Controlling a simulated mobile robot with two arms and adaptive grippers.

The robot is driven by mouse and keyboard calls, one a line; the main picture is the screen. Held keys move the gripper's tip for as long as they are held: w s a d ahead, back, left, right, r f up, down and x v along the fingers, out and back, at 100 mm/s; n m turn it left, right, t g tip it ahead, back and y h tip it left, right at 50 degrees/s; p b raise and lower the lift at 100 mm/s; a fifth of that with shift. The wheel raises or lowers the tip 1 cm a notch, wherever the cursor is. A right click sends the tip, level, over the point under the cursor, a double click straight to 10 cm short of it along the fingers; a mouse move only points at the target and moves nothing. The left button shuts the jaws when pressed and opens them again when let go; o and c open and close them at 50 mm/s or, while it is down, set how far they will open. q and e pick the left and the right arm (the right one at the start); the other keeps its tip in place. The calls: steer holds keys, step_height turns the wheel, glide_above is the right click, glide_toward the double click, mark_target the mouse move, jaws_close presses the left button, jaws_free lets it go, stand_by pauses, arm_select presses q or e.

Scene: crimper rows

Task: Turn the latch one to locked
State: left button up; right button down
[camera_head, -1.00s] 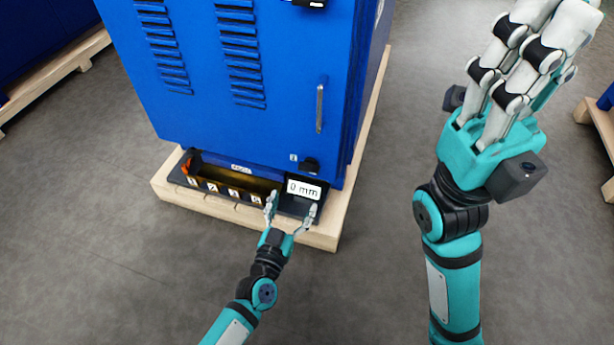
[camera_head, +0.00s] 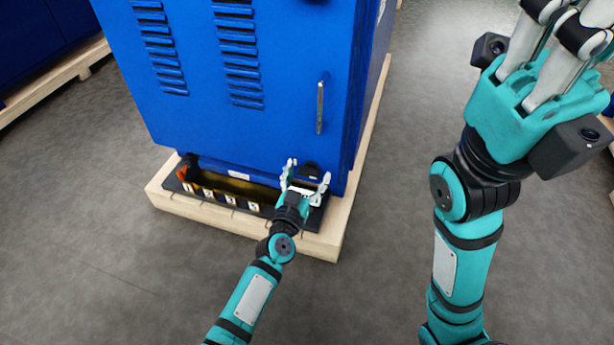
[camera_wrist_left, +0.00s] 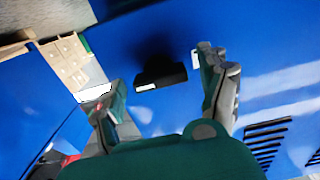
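The latch (camera_head: 310,169) is a small black piece low on the right of the blue cabinet's front (camera_head: 205,125). My left gripper (camera_head: 307,177) is open in front of it, a finger to either side, partly hiding it. In the left wrist view the latch (camera_wrist_left: 160,70) shows as a dark block between and beyond the two spread fingertips (camera_wrist_left: 162,82). Nothing is held, and I cannot tell whether a finger touches it. The latch's setting is not readable. My right gripper (camera_head: 545,50) is raised at the upper right, its fingertips cut off by the top edge.
Below the cabinet a black tray (camera_head: 205,203) with numbered slots sits on a wooden pallet (camera_head: 325,242). A vertical silver handle (camera_head: 320,105) stands out above the latch. The grey floor (camera_head: 110,255) is clear at the left.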

arm_select(q)
steer(key=c, duration=1.1)
